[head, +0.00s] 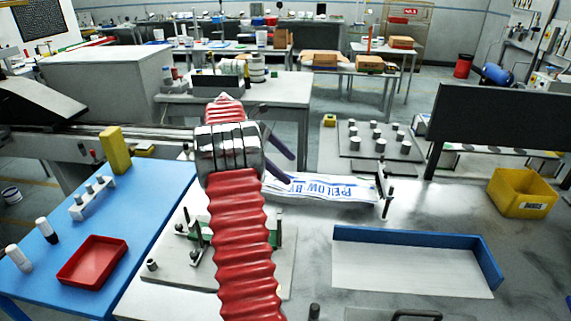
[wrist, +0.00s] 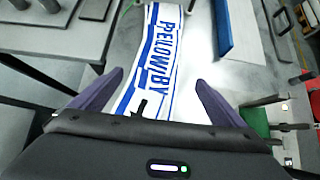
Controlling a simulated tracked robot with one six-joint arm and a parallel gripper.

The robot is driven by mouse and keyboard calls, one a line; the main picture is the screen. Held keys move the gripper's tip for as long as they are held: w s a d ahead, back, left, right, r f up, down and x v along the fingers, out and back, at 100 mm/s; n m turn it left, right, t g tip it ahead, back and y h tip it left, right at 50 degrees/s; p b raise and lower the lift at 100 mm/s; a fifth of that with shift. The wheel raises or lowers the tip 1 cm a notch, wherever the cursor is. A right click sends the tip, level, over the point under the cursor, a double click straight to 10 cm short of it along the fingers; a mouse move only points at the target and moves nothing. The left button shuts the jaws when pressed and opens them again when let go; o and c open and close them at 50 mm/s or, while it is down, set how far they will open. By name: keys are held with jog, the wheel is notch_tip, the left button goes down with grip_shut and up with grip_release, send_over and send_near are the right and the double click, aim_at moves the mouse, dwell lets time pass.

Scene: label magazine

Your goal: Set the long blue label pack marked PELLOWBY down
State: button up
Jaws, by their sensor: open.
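The long PELLOWBY label pack (head: 335,188) is white with blue lettering and blue stripes. In the head view it lies lengthwise left to right, its right end beside an upright metal bracket (head: 385,190). My gripper (head: 290,168) is at its left end, with two dark purple fingers apart. In the wrist view the pack (wrist: 165,60) runs away between the spread fingers of my gripper (wrist: 159,78), with a gap on both sides near the tips. Its near end bends and is partly hidden by my gripper body. I cannot tell exactly what it rests on.
A blue-walled tray (head: 415,236) with a pale floor stands at the front right. A yellow bin (head: 522,193) is at the far right. A plate with several metal pegs (head: 378,165) lies behind the pack. A red tray (head: 92,261) sits on the blue table (head: 50,287).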

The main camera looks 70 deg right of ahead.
dwell(0.3)
jog(key=w+a+r+t+h, duration=0.1)
jog(key=w+a+r+t, duration=0.3)
jog(key=a, duration=0.6)
jog(key=w+a+r+t, duration=0.1)
jog(key=w+a+r, duration=0.1)
jog(key=w+a, duration=0.6)
jog(key=w+a+r+t+h, duration=0.1)
jog(key=w+a+r+t, duration=0.2)
jog(key=a, duration=0.9)
jog(key=s+a+f+m+t+y, duration=0.1)
jog(key=s+a+t+y, duration=0.1)
jog(key=a, duration=1.4)
jog(key=s+a+f+m+t+y, duration=0.1)
jog(key=s+a+t, duration=0.3)
jog(key=a, duration=1.1)
jog(key=shift+s+a+f+m+y, duration=0.35)
jog(key=shift+s+f+y, duration=0.2)
jog(key=shift+s, duration=0.5)
